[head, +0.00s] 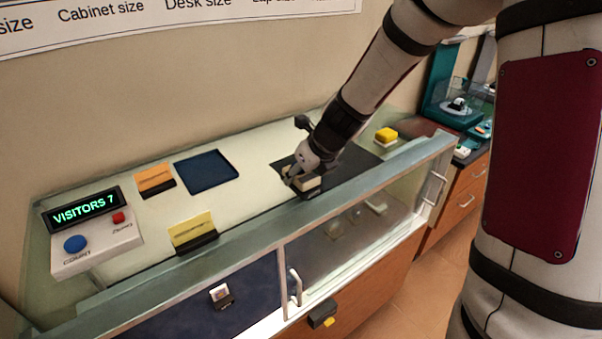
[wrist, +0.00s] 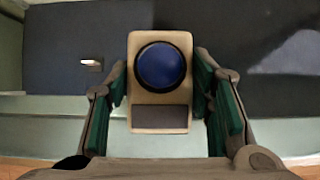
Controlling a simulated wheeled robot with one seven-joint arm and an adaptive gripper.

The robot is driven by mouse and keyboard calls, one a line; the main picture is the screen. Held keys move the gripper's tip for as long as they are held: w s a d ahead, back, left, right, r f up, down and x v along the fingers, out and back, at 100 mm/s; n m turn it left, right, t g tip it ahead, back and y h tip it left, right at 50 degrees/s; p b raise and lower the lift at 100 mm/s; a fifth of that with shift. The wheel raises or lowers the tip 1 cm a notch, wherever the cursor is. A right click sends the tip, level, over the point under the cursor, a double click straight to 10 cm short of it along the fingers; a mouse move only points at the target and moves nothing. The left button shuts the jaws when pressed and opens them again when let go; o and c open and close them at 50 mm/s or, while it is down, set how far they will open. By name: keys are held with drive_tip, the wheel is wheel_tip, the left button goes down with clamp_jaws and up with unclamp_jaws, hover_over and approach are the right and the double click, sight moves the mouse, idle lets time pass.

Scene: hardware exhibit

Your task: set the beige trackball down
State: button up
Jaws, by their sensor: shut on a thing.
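The beige trackball (wrist: 160,118) has a dark blue ball and a grey panel, and fills the middle of the wrist view. My gripper (wrist: 161,75) is shut on it, with one green-padded finger on each side. In the head view my gripper (head: 302,181) is low over the front part of a dark mat (head: 355,162) on the glass-topped counter. The trackball (head: 309,184) shows there as a pale block, partly hidden by the fingers. I cannot tell whether its underside touches the mat.
The display case's front rail (head: 260,246) runs close in front.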

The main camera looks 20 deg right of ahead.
drive_tip(key=shift+f, duration=0.1)
drive_tip(key=o, duration=1.3)
drive_tip(key=shift+s+r, duration=0.15)
drive_tip(key=shift+r, duration=0.25)
drive_tip(key=s+r+n+p, duration=0.2)
drive_tip(key=s+r+n, duration=0.5)
drive_tip(key=s+r, duration=0.5)
drive_tip(key=s+r+n+h, duration=0.1)
drive_tip(key=s+r+n, duration=0.2)
drive_tip(key=s+n, duration=0.6)
drive_tip(key=s+r+n+h, duration=0.1)
drive_tip(key=s+r+n, duration=0.2)
drive_tip(key=s+n, duration=0.6)
drive_tip(key=n, duration=0.7)
drive_tip(key=shift+r+g, duration=0.2)
drive_tip(key=shift+g, duration=0.1)
